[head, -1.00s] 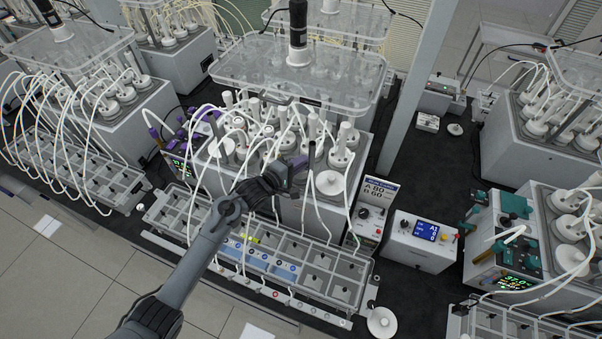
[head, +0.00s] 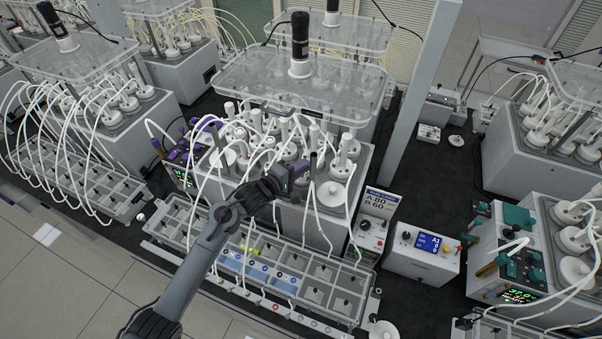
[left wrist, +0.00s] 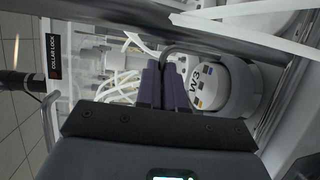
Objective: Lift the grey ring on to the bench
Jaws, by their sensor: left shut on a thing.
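My left gripper (head: 297,170) is in front of the middle reactor block, over its row of tubes. In the left wrist view its purple fingers (left wrist: 166,88) are closed together at a curved grey bar. This bar seems to be part of the grey ring (left wrist: 246,88), which curves beside a white round top marked W3 (left wrist: 205,88). The fingers hide the exact grip, and I cannot tell whether the ring is clear of the vessel. The ring is not distinct in the head view. The dark bench top (head: 428,180) shows to the right. My right gripper is not in view.
A clear lid (head: 300,82) with a black motor stands above the block. White tubes loop around my gripper. A compartment rack (head: 325,290) lies in front. A control box (head: 422,252) and grey post (head: 420,90) stand right. A COLLAR LOCK label (left wrist: 54,57) shows.

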